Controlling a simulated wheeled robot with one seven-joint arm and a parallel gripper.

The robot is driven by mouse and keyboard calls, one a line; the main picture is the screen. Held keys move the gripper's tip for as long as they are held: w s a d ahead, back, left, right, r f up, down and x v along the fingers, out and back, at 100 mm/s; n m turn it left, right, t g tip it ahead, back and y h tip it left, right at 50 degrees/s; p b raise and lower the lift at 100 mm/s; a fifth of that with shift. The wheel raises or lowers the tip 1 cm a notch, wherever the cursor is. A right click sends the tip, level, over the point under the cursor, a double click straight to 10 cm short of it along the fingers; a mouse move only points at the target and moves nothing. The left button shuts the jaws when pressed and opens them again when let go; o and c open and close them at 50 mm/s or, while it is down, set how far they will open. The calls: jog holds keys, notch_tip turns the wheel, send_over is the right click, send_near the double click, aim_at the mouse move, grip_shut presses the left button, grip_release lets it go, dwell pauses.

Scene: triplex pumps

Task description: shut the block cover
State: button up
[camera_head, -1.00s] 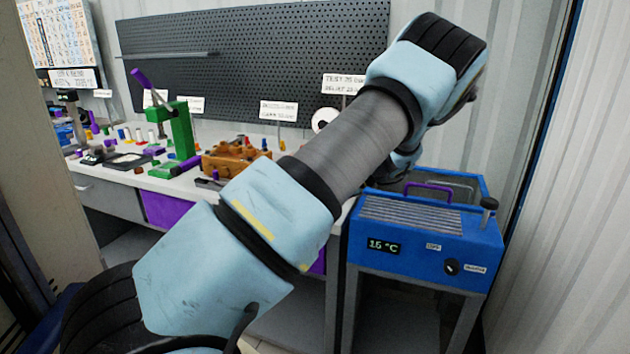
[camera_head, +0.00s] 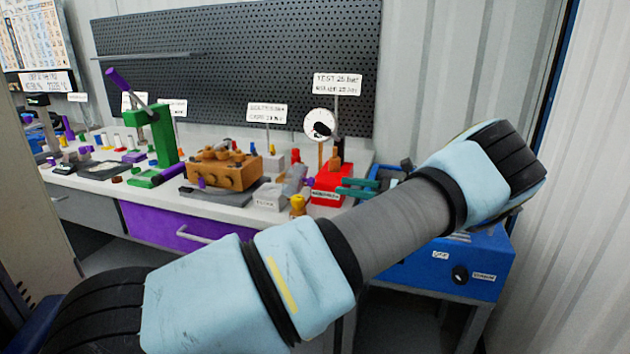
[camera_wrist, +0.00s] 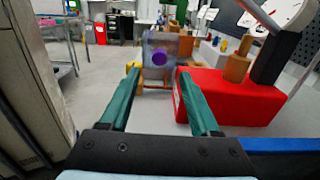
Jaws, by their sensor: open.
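A grey, see-through upright panel with a purple round knob, which looks like the block cover (camera_wrist: 159,46), stands ahead between my fingers in the wrist view. It also shows in the head view (camera_head: 294,180), on the bench's right part, with its knob facing right. My gripper (camera_wrist: 156,78) has two green fingers, spread open and empty. In the head view my gripper (camera_head: 342,187) points left toward the panel, close to the red box (camera_head: 327,187). I cannot tell the exact gap to the knob. The block behind the panel is mostly hidden.
The red box (camera_wrist: 235,97) with a brown cylinder sits close beside the right finger. A yellow part (camera_head: 297,204) is at the panel's foot. An orange-brown block (camera_head: 225,172) and green press (camera_head: 164,135) stand farther left. The blue bath (camera_head: 440,265) lies under my arm.

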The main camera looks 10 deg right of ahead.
aim_at(301, 182)
jog(key=p+x, duration=0.2)
jog(key=x, duration=0.7)
jog(key=shift+s+p, duration=0.1)
jog(key=shift+p, duration=0.25)
grip_shut()
dwell(0.9)
